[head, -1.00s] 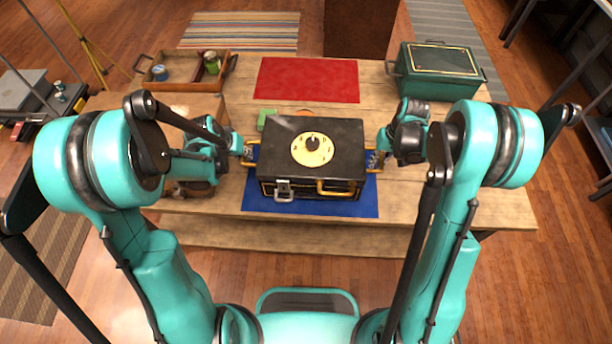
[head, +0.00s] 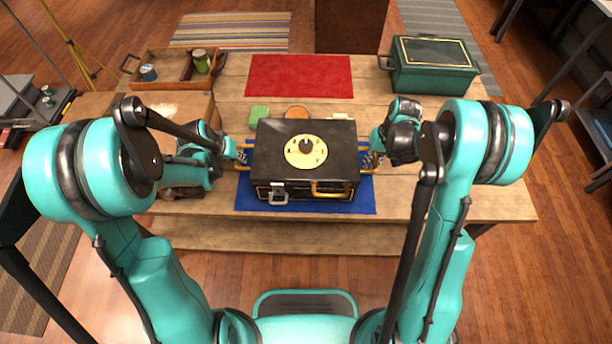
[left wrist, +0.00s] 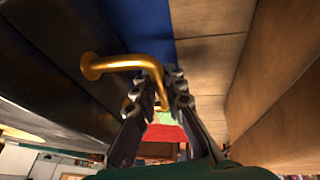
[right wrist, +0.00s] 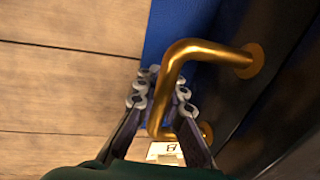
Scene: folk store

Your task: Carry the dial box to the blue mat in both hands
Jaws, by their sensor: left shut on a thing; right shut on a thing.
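The dial box (head: 275,171) is black with gold trim and a cream dial (head: 306,152) on its lid. In the head view it is level over the blue mat (head: 352,206), whose edges show around it. I cannot tell whether its base touches the mat. My left gripper (head: 243,157) is shut on the gold handle (left wrist: 125,62) at the box's left end. My right gripper (head: 372,157) is shut on the gold handle (right wrist: 200,47) at its right end. Both wrist views show blue mat beside the box.
A red mat (head: 300,76) lies behind on the wooden table (head: 410,205). A green chest (head: 435,68) stands at back right, and a wooden tray (head: 180,82) with cans at back left. A green item (head: 259,114) and an orange round item (head: 297,112) lie just behind the box.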

